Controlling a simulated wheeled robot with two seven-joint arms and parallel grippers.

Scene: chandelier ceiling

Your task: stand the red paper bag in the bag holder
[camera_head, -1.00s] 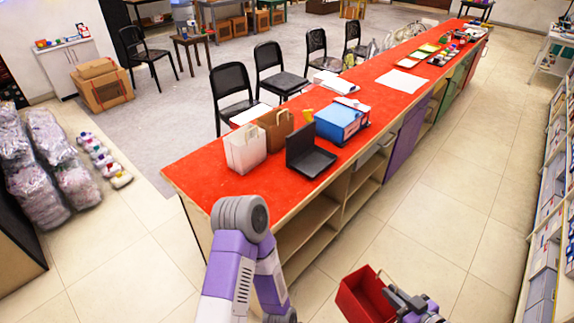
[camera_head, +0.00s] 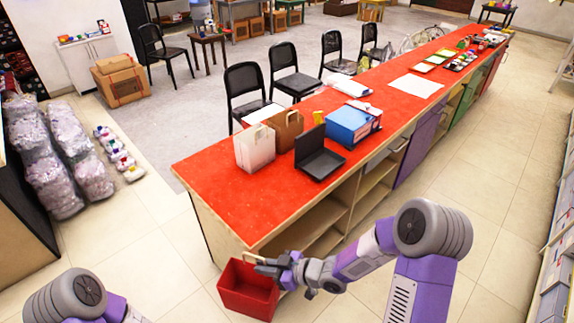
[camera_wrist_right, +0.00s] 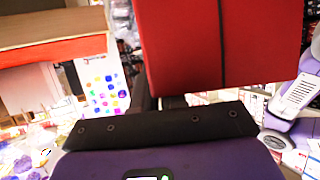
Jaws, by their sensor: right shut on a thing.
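The red paper bag (camera_head: 247,290) hangs upright at the near end of the counter, in front of its wooden side. My right gripper (camera_head: 268,266) is shut on it at its top, by the handle. The bag also fills the upper part of the right wrist view (camera_wrist_right: 225,45). A black L-shaped stand, which looks like the bag holder (camera_head: 322,163), sits empty on the red countertop, farther back than the held bag. My left arm shows only at the bottom left; its gripper is out of view.
On the red countertop (camera_head: 225,195), a white bag (camera_head: 254,150) and a brown bag (camera_head: 286,130) stand left of the black stand. A blue box (camera_head: 350,125) stands to its right. The near counter corner is bare. The counter edge (camera_wrist_right: 50,47) is close in the wrist view.

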